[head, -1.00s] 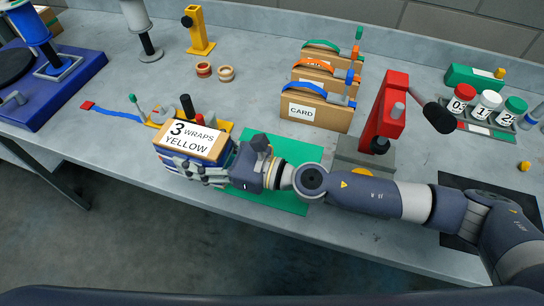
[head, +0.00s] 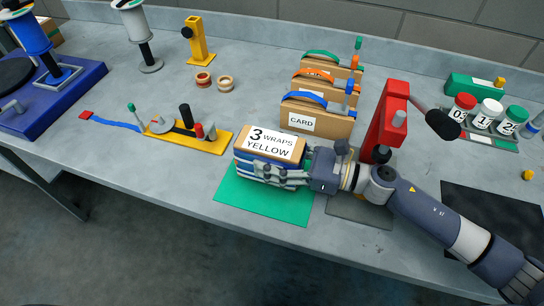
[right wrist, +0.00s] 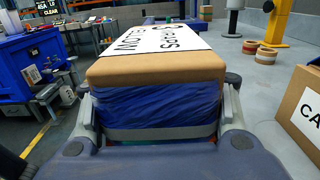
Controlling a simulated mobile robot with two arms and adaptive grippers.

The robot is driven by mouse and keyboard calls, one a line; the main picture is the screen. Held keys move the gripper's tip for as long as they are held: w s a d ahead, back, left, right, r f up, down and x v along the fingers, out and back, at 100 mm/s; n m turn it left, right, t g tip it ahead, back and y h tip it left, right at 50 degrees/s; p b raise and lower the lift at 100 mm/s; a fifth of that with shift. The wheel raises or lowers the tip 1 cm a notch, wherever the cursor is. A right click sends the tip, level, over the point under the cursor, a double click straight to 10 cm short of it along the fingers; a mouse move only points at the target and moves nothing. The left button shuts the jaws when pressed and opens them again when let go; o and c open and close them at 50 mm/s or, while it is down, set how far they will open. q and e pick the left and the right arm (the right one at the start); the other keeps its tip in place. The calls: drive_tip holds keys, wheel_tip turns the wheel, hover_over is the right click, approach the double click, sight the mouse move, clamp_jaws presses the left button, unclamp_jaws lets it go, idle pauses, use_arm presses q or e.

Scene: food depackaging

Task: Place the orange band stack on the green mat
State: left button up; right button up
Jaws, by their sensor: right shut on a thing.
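My right gripper (head: 285,172) is shut on a box-like stack with a tan top labelled "3 WRAPS YELLOW" (head: 270,144). Its sides are wrapped in blue, as the right wrist view shows (right wrist: 160,108); I see no orange band on it. The stack is level, over the green mat (head: 262,209); I cannot tell whether it touches the mat. An orange band (head: 318,76) shows on the middle of three upright tan card holders behind, between a green band (head: 322,55) and a blue band (head: 304,97). My left gripper is not in view.
A red lever press (head: 388,115) stands just right of the mat. A yellow fixture (head: 205,148) with knobs is to the left. The front card holder (head: 330,125) stands close behind the mat. Two small rolls (head: 225,83) and a yellow stand (head: 198,42) are farther back.

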drive_tip(key=shift+a+f, duration=0.1)
drive_tip(key=shift+f, duration=0.5)
drive_tip(key=shift+f, duration=0.25)
drive_tip(key=o, duration=1.5)
drive_tip(key=shift+c, duration=0.2)
